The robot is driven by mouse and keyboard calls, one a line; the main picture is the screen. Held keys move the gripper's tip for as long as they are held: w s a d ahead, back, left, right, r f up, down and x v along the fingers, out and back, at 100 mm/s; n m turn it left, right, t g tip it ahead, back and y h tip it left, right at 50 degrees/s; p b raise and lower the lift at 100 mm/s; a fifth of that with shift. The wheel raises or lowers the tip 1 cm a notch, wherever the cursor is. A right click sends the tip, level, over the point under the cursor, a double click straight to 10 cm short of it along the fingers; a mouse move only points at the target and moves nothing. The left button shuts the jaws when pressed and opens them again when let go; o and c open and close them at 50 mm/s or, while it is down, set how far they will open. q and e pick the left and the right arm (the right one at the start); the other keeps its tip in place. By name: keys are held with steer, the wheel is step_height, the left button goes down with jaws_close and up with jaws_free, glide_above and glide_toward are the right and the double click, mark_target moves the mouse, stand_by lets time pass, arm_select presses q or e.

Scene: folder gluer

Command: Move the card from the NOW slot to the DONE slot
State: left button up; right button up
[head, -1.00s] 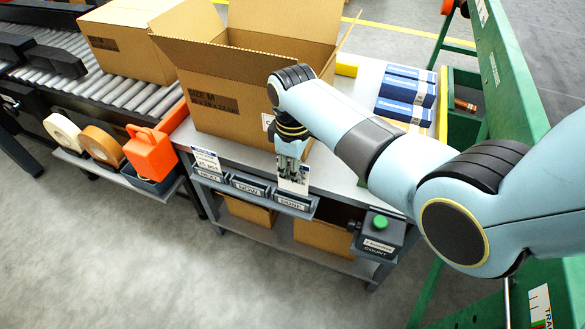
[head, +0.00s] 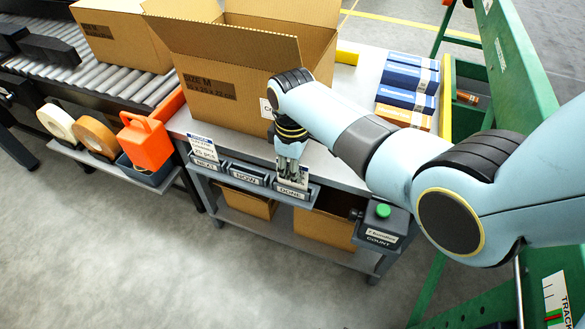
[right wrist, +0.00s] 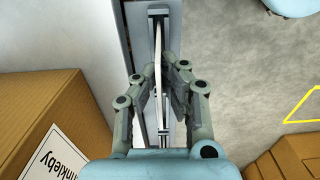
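The white card (head: 293,178) stands upright at the DONE slot (head: 290,193), the rightmost of the labelled slots on the bench's front edge. Its lower part is hidden by the slot's front. My right gripper (head: 290,164) points down over this slot. In the right wrist view, the card (right wrist: 158,55) shows as a thin pale edge in the slot channel, between the fingers (right wrist: 163,85). The fingers stand apart, with gaps visible beside the card, so the gripper looks open around it. The NOW slot (head: 246,177) shows no card. My left gripper is not in view.
Another card (head: 201,148) stands in the NEXT slot (head: 206,164). A large open carton (head: 225,90) is close behind the slots. A counter box with a green button (head: 383,211) is at the right. Blue boxes (head: 408,78) lie farther back, near a green frame (head: 520,65).

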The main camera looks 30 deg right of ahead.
steer(key=o, duration=0.6)
step_height(320, 180, up, 12)
steer(key=shift+w+a, duration=0.1)
stand_by(0.8)
